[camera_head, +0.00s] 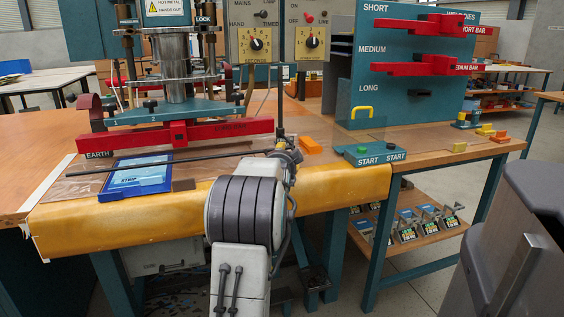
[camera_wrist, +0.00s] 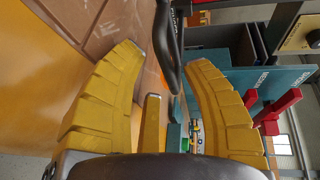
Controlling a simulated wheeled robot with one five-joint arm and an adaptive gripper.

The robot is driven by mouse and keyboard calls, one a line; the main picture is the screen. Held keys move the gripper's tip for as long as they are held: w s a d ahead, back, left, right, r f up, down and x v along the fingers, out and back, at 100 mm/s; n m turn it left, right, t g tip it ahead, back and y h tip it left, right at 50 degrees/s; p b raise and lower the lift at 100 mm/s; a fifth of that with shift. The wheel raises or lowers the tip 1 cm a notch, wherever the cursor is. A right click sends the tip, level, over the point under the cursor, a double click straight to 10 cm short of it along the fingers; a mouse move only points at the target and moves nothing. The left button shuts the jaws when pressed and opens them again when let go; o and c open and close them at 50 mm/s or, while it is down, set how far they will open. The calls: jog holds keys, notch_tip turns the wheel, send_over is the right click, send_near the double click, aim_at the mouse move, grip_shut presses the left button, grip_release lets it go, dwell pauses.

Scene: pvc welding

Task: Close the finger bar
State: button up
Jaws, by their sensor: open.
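A long thin dark bar (camera_head: 170,162), which looks like the finger bar, runs level in front of the welding press in the head view. Its right end meets my arm's wrist. In the wrist view a black rod (camera_wrist: 166,45) with a rounded end lies between the two yellow fingers of my gripper (camera_wrist: 168,58). The fingers are spread, with a gap on both sides of the rod. I cannot tell whether this rod is part of the same bar. In the head view my arm hides the fingers.
A yellow padded edge (camera_head: 120,220) fronts the bench. A green START box (camera_head: 370,155) and an orange block (camera_head: 311,146) stand right.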

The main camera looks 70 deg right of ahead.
jog(key=v, duration=1.2)
dwell(0.6)
